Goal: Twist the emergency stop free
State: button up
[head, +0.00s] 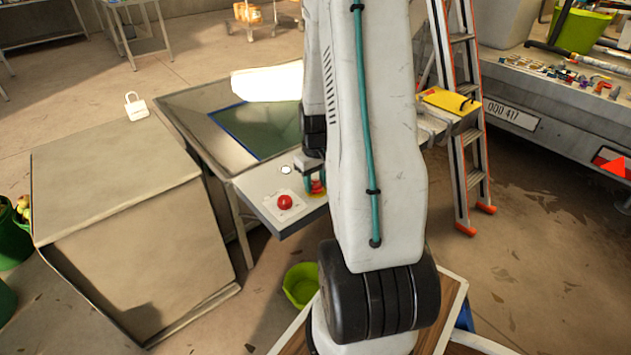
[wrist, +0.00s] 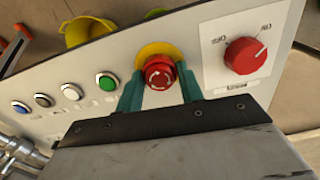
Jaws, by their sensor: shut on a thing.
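The emergency stop is a red mushroom button (wrist: 159,76) with white arrows on its face, set on a yellow disc (wrist: 152,50) in the wrist view. My gripper (wrist: 158,87) has its two green fingers on either side of the red head, shut on it. In the head view the red emergency stop (head: 317,187) shows partly at the right of the light grey control panel (head: 268,188), with my gripper (head: 315,180) over it. The far side of the button is hidden by my arm.
A red rotary knob (wrist: 245,55) on a white plate sits right of the stop in the wrist view. Green (wrist: 107,82), white, blue and other push buttons line the panel to the left. A green bucket (head: 301,284) stands on the floor below. A ladder (head: 466,110) stands right of my arm.

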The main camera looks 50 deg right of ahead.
aim_at(316, 182)
jog(key=m, duration=0.4)
jog(key=shift+m, duration=0.4)
dwell(0.4)
jog(key=o, duration=1)
jog(key=shift+r, duration=3.95)
